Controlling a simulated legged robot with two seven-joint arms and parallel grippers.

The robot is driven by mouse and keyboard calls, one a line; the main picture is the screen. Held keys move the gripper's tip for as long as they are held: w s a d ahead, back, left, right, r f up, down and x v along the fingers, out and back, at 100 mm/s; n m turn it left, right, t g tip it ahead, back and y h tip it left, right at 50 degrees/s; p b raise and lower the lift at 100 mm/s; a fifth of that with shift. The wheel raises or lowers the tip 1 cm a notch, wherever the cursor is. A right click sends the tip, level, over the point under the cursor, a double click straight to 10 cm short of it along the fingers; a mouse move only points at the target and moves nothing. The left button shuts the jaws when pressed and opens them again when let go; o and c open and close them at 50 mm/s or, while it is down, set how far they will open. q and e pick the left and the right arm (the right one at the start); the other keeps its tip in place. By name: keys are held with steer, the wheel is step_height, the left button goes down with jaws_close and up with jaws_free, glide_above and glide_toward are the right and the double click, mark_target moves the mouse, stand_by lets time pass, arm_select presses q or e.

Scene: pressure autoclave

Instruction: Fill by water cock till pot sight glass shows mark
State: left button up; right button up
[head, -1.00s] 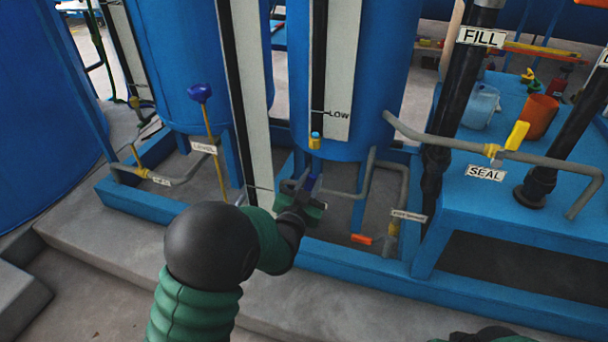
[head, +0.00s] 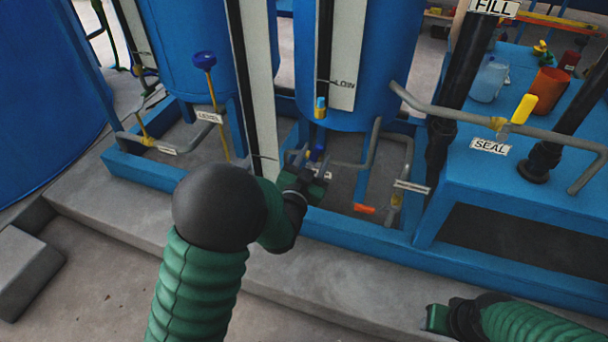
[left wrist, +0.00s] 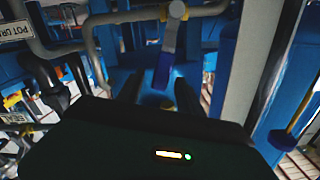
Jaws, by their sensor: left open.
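The blue pot (head: 352,100) stands at the centre of the head view. No water level can be made out. A small valve with a blue lever (head: 317,152) sits on the pipe below the pot; the lever shows in the left wrist view (left wrist: 163,72). My left gripper (head: 303,172) is open at this valve. In the left wrist view its fingers stand on either side of the lever; contact cannot be told. My right gripper (head: 436,318) is low at the right, away from the valves, its jaws unclear.
An orange-handled valve (head: 364,208) lies right of my left gripper. A yellow-handled valve (head: 523,109) is on the pipe above the SEAL label (head: 490,146). A blue frame rail (head: 360,231) edges the concrete step.

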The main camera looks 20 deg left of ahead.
arm_select(q)
steer(key=s+p, duration=1.1)
steer(key=s, duration=0.3)
steer(key=shift+s+a+p, duration=0.2)
steer(key=shift+a+p, duration=0.05)
steer(key=shift+p, duration=0.1)
stand_by(6.2)
